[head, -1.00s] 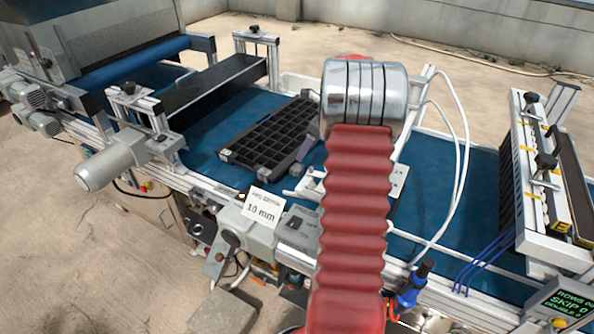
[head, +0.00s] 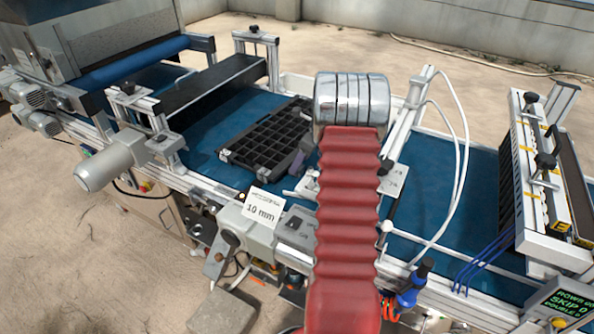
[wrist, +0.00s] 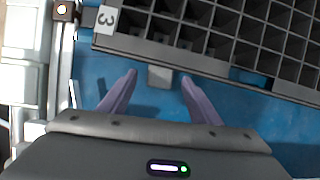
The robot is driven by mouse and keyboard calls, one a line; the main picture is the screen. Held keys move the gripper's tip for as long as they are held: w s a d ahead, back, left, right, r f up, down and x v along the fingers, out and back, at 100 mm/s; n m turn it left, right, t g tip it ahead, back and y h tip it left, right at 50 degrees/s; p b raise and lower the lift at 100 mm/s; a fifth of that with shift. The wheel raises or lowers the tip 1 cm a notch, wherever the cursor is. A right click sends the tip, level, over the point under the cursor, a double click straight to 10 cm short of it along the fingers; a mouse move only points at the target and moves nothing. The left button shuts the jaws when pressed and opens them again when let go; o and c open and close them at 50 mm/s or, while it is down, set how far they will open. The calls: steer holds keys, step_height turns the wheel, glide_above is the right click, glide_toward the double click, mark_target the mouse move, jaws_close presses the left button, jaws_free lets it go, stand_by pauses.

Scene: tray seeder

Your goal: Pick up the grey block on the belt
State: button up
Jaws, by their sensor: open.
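The grey block (wrist: 160,77) lies on the blue belt (wrist: 150,97) in the wrist view, close against the near edge of the black tray (wrist: 190,58). I cannot tell whether block and tray touch. My gripper (wrist: 159,78) is open, its two purple fingers pointing toward the tray. The block shows between the fingertips, with a gap on each side. My gripper's height above the belt is unclear. In the head view, my arm hides most of the gripper and I cannot make out the block. The tray (head: 226,154) shows left of my arm there.
A metal side rail (wrist: 58,60) runs along the left in the wrist view. In the head view, a dark crosswise roller unit (head: 215,85) stands left of the tray, and a row seeder head (head: 530,170) stands at right. White hoses (head: 460,150) hang behind my arm.

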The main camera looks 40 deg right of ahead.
steer(key=shift+x, duration=1.4)
steer(key=shift+c, duration=0.4)
steer(key=c, duration=1.1)
